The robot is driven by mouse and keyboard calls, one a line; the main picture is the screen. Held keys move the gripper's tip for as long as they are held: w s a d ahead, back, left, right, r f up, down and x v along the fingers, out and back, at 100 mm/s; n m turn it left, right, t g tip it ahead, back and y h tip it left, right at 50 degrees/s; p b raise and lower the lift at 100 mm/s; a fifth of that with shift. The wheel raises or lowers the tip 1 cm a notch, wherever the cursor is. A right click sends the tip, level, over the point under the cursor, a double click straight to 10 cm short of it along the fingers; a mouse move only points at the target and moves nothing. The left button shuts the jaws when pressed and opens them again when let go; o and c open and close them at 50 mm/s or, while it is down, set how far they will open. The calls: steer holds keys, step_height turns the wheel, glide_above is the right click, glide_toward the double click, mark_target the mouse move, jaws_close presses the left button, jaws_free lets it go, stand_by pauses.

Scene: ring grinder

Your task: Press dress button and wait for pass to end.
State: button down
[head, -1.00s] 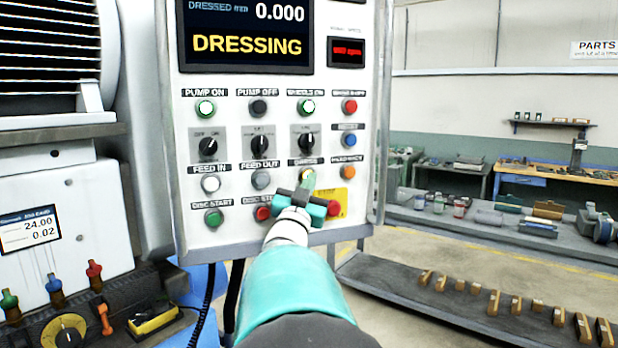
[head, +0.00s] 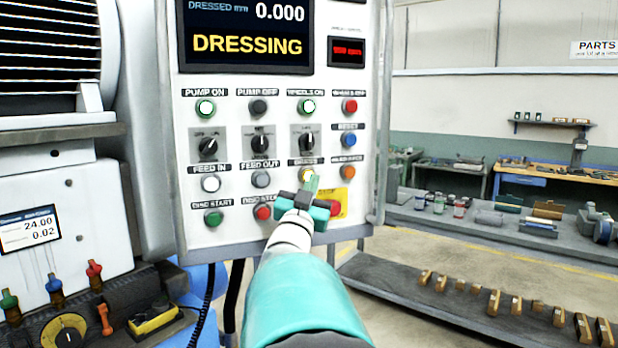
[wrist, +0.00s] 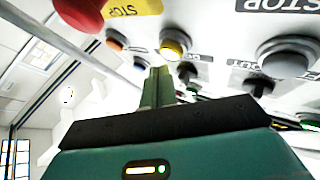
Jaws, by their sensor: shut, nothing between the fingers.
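The control panel (head: 225,240) faces me. Its yellow dress button (head: 307,171) is partly covered by my fingertips in the head view. My gripper (head: 312,183) is shut and empty, its green fingers pointing at the panel by that button. In the wrist view the yellow button (wrist: 173,48) shows just beyond and slightly right of the fingertips (wrist: 159,72); they look close, but I cannot tell if they touch. The display (head: 246,35) reads "DRESSING" in yellow, with dressed mm at 0.000.
The pump-on (head: 206,107) and wheels-on (head: 307,106) buttons are lit. A red stop button (head: 335,208) on a yellow plate sits close to my gripper's right. An orange button (head: 348,171) is right of the dress button. A bench with parts (head: 480,222) stands behind at right.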

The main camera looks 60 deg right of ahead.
steer(key=shift+s, duration=0.1)
steer(key=s+a, duration=0.3)
steer(key=shift+s+a, duration=0.15)
steer(key=shift+s, duration=0.15)
steer(key=shift+t, duration=0.3)
stand_by(0.6)
